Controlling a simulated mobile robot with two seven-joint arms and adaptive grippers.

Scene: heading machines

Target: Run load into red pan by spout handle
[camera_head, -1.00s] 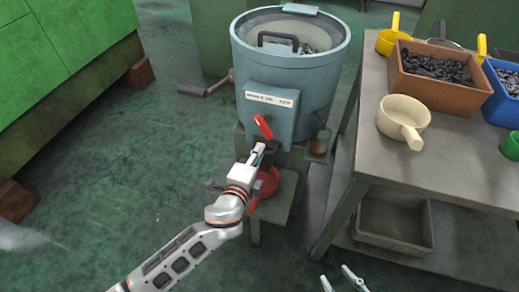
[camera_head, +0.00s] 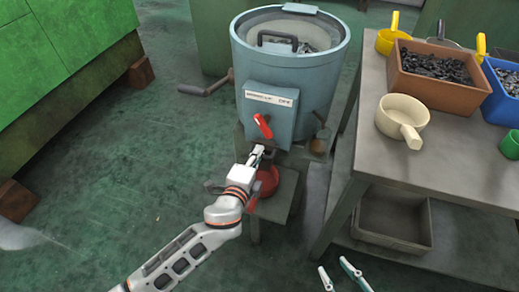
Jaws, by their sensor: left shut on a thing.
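The blue-grey drum (camera_head: 312,85) stands in the middle with a label plate on its front. The red spout handle (camera_head: 263,126) stands up, tilted, below the plate. My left gripper (camera_head: 260,150) is at the lower end of the handle and is shut; the exact contact is hidden by its fingers. The red pan (camera_head: 268,181) sits under the spout on a low stand, partly hidden by my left gripper and arm. Its inside cannot be seen. My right gripper (camera_head: 335,268) is at the bottom edge, open and empty, fingertips apart.
A grey table (camera_head: 355,140) on the right carries a cream pan (camera_head: 403,117), a brown bin (camera_head: 437,92) of dark pieces, a blue bin (camera_head: 500,108) and yellow scoops. A grey tray (camera_head: 392,222) is on its lower shelf. A crank (camera_head: 205,88) juts left from the drum.

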